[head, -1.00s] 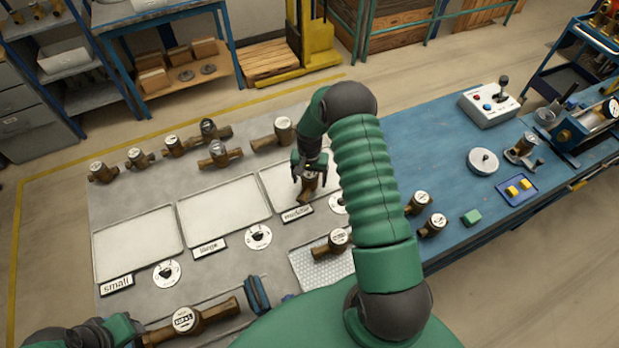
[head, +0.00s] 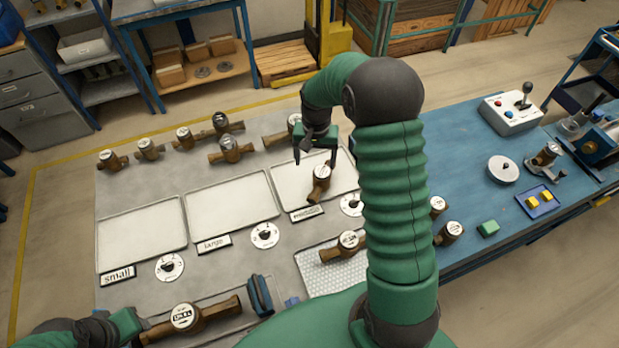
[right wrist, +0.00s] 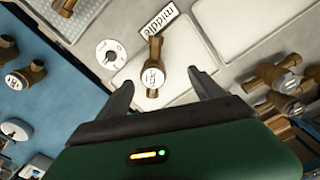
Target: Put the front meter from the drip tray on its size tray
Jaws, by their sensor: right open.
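A brass meter with a white round face (head: 320,183) lies on the tray labelled "middle" (head: 340,172); it also shows in the right wrist view (right wrist: 153,76). My right gripper (head: 315,157) is open and empty, just beyond and above this meter, apart from it. In the right wrist view the open fingers (right wrist: 163,82) point towards the meter with a gap. A perforated pale tray (head: 330,280), seemingly the drip tray, holds another brass meter (head: 347,243), partly near my right arm. My left gripper (head: 100,330) is at the lower left, its fingers not clear.
The "small" tray (head: 140,235) and "large" tray (head: 230,205) are empty. Several brass meters stand along the back edge, one (head: 228,146) near them. A large meter (head: 188,318) lies at the front. The blue bench (head: 480,215) at right carries a control box (head: 510,113) and fixtures.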

